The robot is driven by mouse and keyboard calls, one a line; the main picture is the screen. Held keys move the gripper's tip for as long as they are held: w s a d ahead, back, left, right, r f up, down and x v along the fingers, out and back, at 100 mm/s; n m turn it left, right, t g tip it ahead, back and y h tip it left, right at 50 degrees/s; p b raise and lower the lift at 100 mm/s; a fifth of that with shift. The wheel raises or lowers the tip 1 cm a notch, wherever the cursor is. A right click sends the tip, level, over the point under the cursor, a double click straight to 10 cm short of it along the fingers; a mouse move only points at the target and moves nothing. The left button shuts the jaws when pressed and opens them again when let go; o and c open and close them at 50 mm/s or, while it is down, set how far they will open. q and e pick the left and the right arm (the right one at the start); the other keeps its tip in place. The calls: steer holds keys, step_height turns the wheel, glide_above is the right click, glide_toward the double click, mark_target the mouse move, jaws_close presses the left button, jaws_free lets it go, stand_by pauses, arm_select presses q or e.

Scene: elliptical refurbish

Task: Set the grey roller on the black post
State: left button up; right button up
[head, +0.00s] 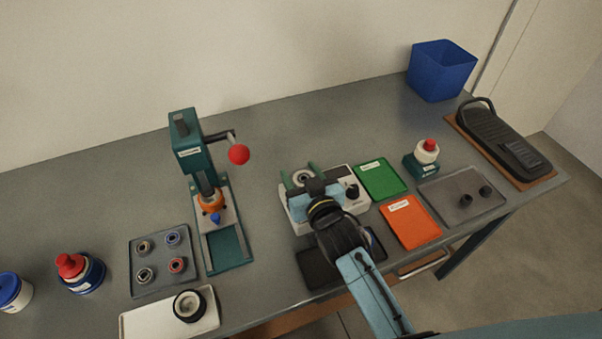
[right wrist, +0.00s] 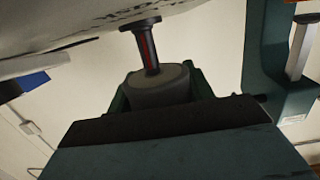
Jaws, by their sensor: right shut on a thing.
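The grey roller (right wrist: 160,88) is held between the green fingers of my right gripper (right wrist: 158,82) in the right wrist view. The black post (right wrist: 147,48), with a red stripe and a flanged end, lines up with the roller in the wrist view. I cannot tell whether they touch. In the head view the post is not clearly visible. My left gripper is not in view.
A teal press (head: 188,150) with a red ball handle stands left of the machine. Green (head: 380,180) and orange (head: 411,224) trays lie to its right. A grey tray (head: 143,262) with several rings, bottles and a white tray (head: 140,322) are at the left.

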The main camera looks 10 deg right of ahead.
steer(key=shift+f, duration=0.45)
steer(key=o, duration=1)
steer(key=shift+r, duration=0.15)
steer(key=shift+r, duration=0.35)
steer(key=v, duration=1.2)
steer(key=shift+r, duration=0.15)
steer(key=shift+d, duration=0.1)
